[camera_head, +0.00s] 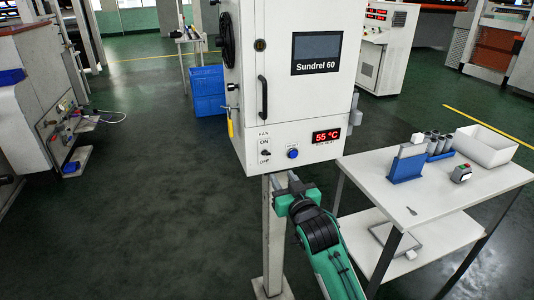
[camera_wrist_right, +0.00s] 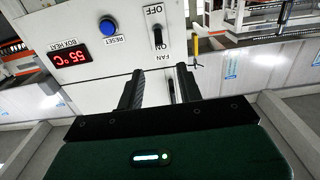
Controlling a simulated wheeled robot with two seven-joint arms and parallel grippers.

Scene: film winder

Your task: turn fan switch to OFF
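The white cabinet (camera_head: 290,100) carries a fan switch (camera_head: 265,153), a small dark toggle between the ON label above and the OFF label below. The right wrist view shows the panel upside down, with the switch (camera_wrist_right: 157,37) below the OFF label there. I cannot tell for sure which way the toggle points. My right gripper (camera_head: 287,181) is just below the cabinet's lower edge, below and to the right of the switch. Its two dark fingers (camera_wrist_right: 160,72) are apart, with nothing held, and apart from the switch. My left gripper is not in view.
A blue reset button (camera_head: 292,153) and a red 55 °C display (camera_head: 326,136) sit right of the switch. A yellow-handled tool (camera_head: 230,124) hangs at the cabinet's left side. A white table (camera_head: 440,195) with a blue holder (camera_head: 406,167) and white bin (camera_head: 485,147) stands at right.

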